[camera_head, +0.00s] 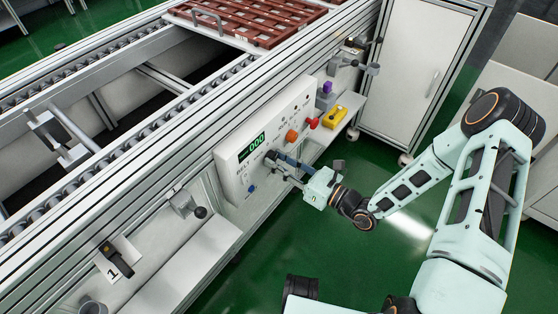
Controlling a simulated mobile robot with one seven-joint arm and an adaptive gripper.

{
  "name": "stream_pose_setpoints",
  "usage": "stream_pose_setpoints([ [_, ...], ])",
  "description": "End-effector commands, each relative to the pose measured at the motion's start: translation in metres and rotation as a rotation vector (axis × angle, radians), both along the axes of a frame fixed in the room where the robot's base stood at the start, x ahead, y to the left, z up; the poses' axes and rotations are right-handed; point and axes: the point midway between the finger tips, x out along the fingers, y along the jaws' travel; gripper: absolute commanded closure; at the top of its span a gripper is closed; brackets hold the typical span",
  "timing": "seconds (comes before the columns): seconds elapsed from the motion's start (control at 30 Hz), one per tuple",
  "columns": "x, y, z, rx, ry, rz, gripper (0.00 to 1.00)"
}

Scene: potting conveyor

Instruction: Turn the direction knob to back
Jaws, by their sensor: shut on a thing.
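The white control panel (232,159) is fixed to the side of the conveyor, with a green digital display (251,147) that seems to read 000. The direction knob (271,157) appears as a small dark knob just below the display, mostly covered by my gripper's fingers. My gripper (277,162) reaches the panel from the right and is shut on this knob. The knob's pointer and setting are hidden.
A yellow box (335,118) and a purple item (327,87) are right of the panel. Brown trays (245,22) lie on the roller conveyor (90,150). A bracket with a black knob (185,203) juts out left of the panel. Green floor (290,235) is open below.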

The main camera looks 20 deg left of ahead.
Motion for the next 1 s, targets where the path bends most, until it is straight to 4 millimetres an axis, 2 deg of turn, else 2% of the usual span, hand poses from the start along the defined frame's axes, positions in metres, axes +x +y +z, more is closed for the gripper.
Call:
stream_pose_setpoints([
  [0.37, -0.0003, -0.0003, 0.0009, -0.070, -0.167, -0.001, 0.97],
  [1.0, -0.0007, -0.0004, 0.0007, -0.300, -0.721, 0.000, 0.97],
])
